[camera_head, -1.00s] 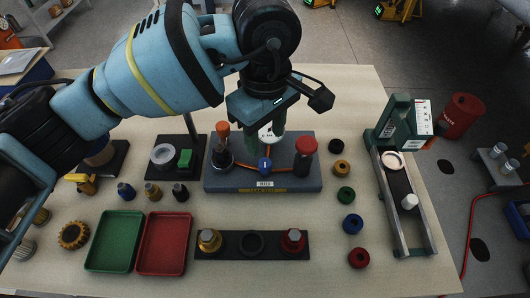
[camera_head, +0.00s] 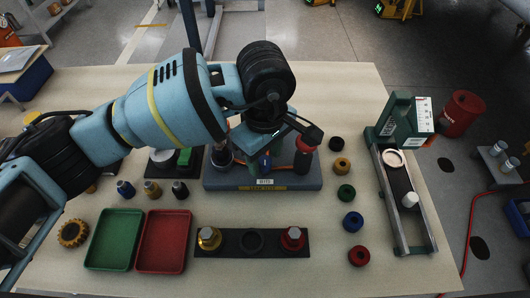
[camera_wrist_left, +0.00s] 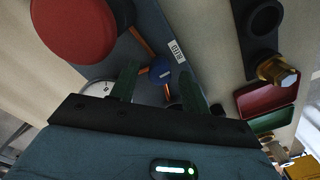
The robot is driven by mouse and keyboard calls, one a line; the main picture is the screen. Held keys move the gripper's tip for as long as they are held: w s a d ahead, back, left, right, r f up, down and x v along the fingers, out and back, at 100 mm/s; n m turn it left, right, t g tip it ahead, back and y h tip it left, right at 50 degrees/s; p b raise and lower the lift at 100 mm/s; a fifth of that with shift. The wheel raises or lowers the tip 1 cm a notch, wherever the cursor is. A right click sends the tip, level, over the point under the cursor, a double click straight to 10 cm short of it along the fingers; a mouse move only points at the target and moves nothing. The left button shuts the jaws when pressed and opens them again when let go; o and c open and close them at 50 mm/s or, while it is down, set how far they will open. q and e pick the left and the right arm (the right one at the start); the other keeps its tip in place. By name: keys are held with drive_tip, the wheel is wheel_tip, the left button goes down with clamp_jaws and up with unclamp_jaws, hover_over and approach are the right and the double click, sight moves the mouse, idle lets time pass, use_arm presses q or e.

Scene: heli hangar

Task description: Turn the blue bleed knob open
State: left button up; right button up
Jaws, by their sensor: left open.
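The blue bleed knob (camera_head: 265,162) sits low on the front of a grey-blue test rig (camera_head: 220,181), above a white label. In the left wrist view the blue knob (camera_wrist_left: 161,73) shows between the two dark green fingers, with orange pipes running to it. My left gripper (camera_wrist_left: 158,84) is open and empty over the rig, its fingers either side of the knob in that view. I cannot tell whether they touch it. In the head view my left arm and wrist hide much of the rig's back and the finger tips are hard to make out. My right gripper is not in view.
A red-capped post (camera_head: 307,144) stands just right of the knob, close to my gripper. A white gauge (camera_wrist_left: 98,87) is beside one finger. Green (camera_head: 115,240) and red (camera_head: 163,242) trays and a dark strip with fittings (camera_head: 252,253) lie in front. Several coloured rings stand at right.

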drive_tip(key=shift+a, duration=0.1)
use_arm(q)
drive_tip(key=c, duration=1)
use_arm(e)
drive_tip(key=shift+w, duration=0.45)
use_arm(q)
drive_tip(key=shift+n, duration=0.4)
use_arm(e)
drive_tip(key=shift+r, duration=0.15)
use_arm(q)
drive_tip(key=n+p, duration=0.1)
drive_tip(key=n, duration=0.2)
drive_tip(key=shift+r+n, duration=0.1)
drive_tip(key=shift+n, duration=0.3)
drive_tip(key=n+p, duration=0.2)
drive_tip(key=n, duration=0.2)
drive_tip(key=shift+n, duration=0.3)
drive_tip(key=n+p, duration=0.2)
drive_tip(key=n, duration=0.2)
drive_tip(key=n+p, duration=0.1)
drive_tip(key=n, duration=0.2)
drive_tip(key=shift+p, duration=0.3)
drive_tip(key=shift+n+p, duration=0.3)
drive_tip(key=shift+n, duration=0.5)
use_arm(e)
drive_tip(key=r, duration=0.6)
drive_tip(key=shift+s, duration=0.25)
